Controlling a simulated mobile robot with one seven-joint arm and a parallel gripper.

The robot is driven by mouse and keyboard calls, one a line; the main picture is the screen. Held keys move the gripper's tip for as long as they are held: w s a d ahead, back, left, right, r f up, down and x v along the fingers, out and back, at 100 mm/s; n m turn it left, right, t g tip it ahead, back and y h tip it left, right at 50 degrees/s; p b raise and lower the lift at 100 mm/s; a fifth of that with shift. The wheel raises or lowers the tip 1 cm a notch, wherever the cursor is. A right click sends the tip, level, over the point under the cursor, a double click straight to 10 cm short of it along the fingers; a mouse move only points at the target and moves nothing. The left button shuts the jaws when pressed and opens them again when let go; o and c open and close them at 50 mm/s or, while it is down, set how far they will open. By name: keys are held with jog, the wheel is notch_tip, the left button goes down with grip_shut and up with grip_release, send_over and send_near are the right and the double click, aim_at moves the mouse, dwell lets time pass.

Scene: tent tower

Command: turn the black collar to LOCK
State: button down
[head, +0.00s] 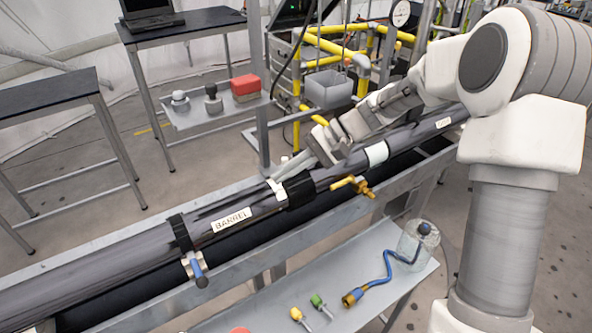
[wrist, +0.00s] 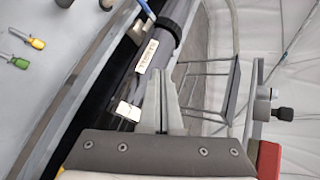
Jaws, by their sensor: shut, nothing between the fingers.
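The black collar (head: 298,190) sits around the long dark tube, just right of its BARREL label (head: 232,220), in the head view. A small white marker (head: 277,190) lies against its left side. My gripper (head: 279,174) reaches in from the right, above and behind the tube, with its tips close to the collar. Its fingers (wrist: 168,68) are shut and empty in the wrist view, beside the tube. A white plate (wrist: 128,110) shows left of them, and the BARREL label (wrist: 147,57) is farther along. I cannot make out the collar in the wrist view. Touch is unclear.
A second black ring (head: 180,234) with a blue-handled clamp (head: 196,268) is at left on the tube. A brass handle (head: 355,186) juts out in front. A grey shelf (head: 408,278) below holds a jar, a blue hose and small tools. A red box (head: 246,87) stands behind.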

jog(key=d+f+m+t+y, duration=0.1)
jog(key=m+t+y, duration=0.1)
jog(key=m, duration=0.3)
jog(key=m+t+b, duration=0.4)
jog(key=m+t, duration=0.7)
jog(key=m, duration=0.8)
send_near(296, 180)
notch_tip(296, 180, up, 6)
jog(key=s+d, duration=0.3)
jog(key=shift+h, duration=0.4)
jog(key=x, duration=1.4)
jog(key=shift+a+p, duration=0.25)
jog(key=shift+p, duration=0.1)
